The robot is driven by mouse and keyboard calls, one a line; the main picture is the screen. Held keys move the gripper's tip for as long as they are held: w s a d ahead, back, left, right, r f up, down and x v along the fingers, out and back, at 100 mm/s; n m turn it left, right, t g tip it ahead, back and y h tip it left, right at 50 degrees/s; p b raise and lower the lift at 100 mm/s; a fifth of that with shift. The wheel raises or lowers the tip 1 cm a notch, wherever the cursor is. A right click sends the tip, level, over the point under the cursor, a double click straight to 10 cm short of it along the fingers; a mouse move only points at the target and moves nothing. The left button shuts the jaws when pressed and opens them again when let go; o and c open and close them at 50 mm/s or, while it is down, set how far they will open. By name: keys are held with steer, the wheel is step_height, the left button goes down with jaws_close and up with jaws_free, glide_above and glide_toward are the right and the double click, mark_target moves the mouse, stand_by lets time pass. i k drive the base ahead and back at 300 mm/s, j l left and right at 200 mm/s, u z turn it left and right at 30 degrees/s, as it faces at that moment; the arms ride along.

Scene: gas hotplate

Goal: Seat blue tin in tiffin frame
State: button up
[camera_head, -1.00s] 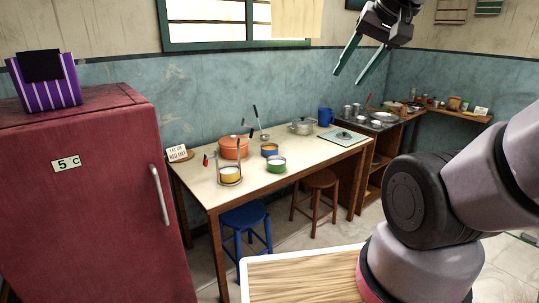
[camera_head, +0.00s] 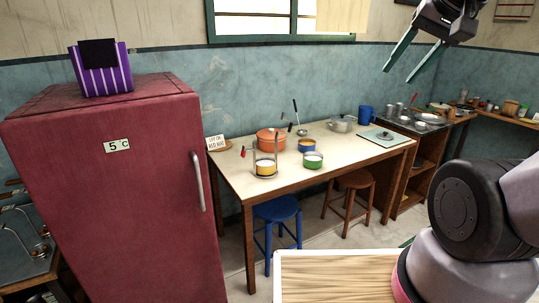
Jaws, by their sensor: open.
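The blue tin (camera_head: 307,147) stands on the table, behind a green tin (camera_head: 313,162) and to the right of the orange pot. The tiffin frame (camera_head: 265,162) stands upright at the table's front left, with a yellow tin (camera_head: 265,170) at its bottom. A red-tipped part shows at the frame's left. My gripper (camera_head: 408,77) is raised in the air at the upper right, well above the table and apart from everything. Its two fingers are spread wide and hold nothing.
An orange pot (camera_head: 271,139), a ladle (camera_head: 301,131) and a lidded pot (camera_head: 342,123) stand on the table (camera_head: 233,174). A red fridge (camera_head: 110,200) is to the left. A blue stool (camera_head: 277,209) and a brown stool (camera_head: 356,181) stand at the table's near side.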

mark_target(254, 148)
steer(key=i+l+u, duration=0.2)
steer(key=i, duration=0.4)
steer(key=i+l+u, duration=0.2)
steer(key=i+l, duration=0.2)
steer(key=i, duration=0.2)
steer(key=i+l+u, duration=0.25)
steer(key=i+l, duration=0.2)
steer(key=i, duration=0.1)
